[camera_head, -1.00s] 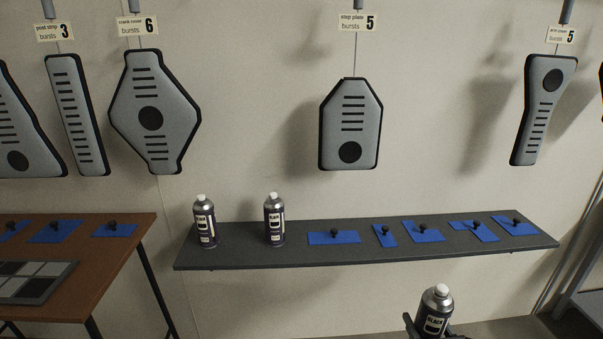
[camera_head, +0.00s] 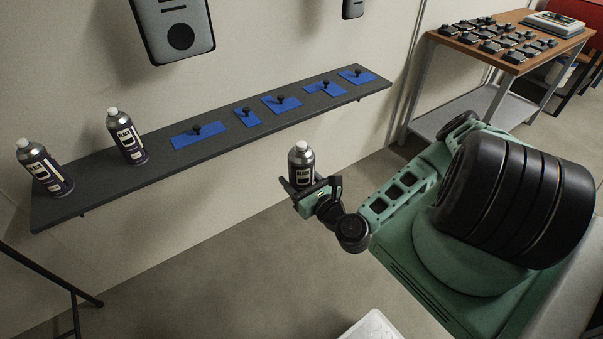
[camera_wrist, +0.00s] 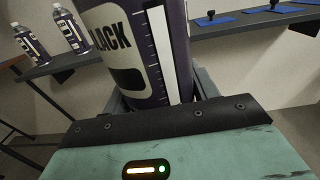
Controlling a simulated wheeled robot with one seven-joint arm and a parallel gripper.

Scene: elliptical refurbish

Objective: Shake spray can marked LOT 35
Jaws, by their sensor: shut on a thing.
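A dark spray can with a white cap and a label reading BLACK (camera_head: 301,170) is held upright in my gripper (camera_head: 304,187), in front of the shelf and clear of it. In the wrist view the same can (camera_wrist: 137,45) fills the top middle, with the jaws closed around it. No lot number can be read on it. Two similar cans stand on the shelf: one at the far left end (camera_head: 45,167) and one to its right (camera_head: 126,138). Their lot marks are too small to read.
The dark wall shelf (camera_head: 110,182) also bears several blue pads (camera_head: 198,135) with black knobs. Grey panels (camera_head: 175,30) hang above it. A wooden table (camera_head: 470,45) with dark blocks stands at the back right. A white object (camera_head: 372,327) is at the bottom edge. Floor below the shelf is open.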

